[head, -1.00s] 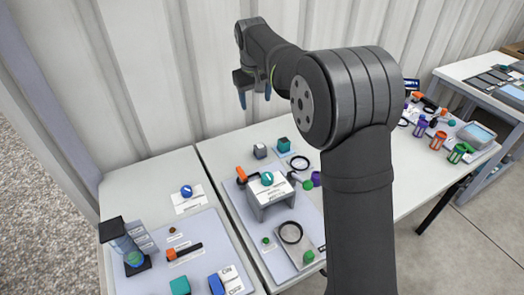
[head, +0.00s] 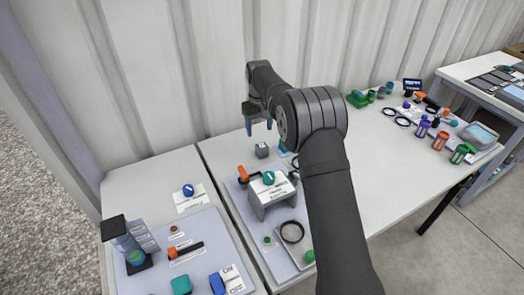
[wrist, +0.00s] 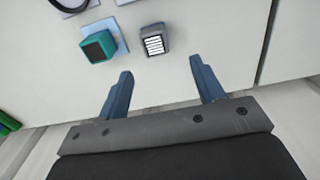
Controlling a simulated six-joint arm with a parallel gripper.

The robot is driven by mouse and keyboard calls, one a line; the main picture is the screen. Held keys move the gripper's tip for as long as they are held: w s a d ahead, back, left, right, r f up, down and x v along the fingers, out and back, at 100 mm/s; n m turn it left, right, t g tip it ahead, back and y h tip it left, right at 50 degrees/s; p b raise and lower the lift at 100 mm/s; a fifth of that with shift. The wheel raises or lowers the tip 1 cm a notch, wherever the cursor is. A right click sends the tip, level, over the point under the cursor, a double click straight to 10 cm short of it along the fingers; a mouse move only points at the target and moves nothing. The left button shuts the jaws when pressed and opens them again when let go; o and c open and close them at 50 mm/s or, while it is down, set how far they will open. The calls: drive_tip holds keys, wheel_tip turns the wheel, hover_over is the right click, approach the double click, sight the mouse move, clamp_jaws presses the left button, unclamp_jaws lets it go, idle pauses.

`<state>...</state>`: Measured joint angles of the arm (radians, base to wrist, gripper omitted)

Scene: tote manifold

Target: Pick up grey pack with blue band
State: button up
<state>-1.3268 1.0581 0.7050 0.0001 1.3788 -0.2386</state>
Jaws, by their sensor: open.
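A small grey block (head: 262,150) stands upright on the white table at the back, apart from the other parts. In the wrist view the grey block (wrist: 153,40) shows a top with white stripes, just beyond my fingertips; I cannot make out a blue band on it. My gripper (head: 259,126) is above and slightly behind the grey block in the head view, pointing down. In the wrist view my gripper (wrist: 160,68) has its two blue fingers wide apart, with nothing between them.
A teal block (wrist: 98,46) on a light blue pad lies close to the left of the grey block in the wrist view. A grey stand with a teal knob (head: 268,180) is in front of it in the head view. The corrugated wall (head: 180,70) is close behind.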

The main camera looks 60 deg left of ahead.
sight(263, 146)
wheel_tip(263, 146, down, 3)
drive_tip(key=shift+r, duration=0.1)
drive_tip(key=f, duration=0.2)
drive_tip(key=d+f, duration=0.1)
drive_tip(key=f, duration=0.1)
drive_tip(key=shift+w+f, duration=0.1)
drive_tip(key=shift+w, duration=0.3)
drive_tip(key=shift+f, duration=0.6)
drive_tip(key=c, duration=1.1)
drive_tip(key=shift+a+r, duration=0.1)
drive_tip(key=shift+r, duration=0.05)
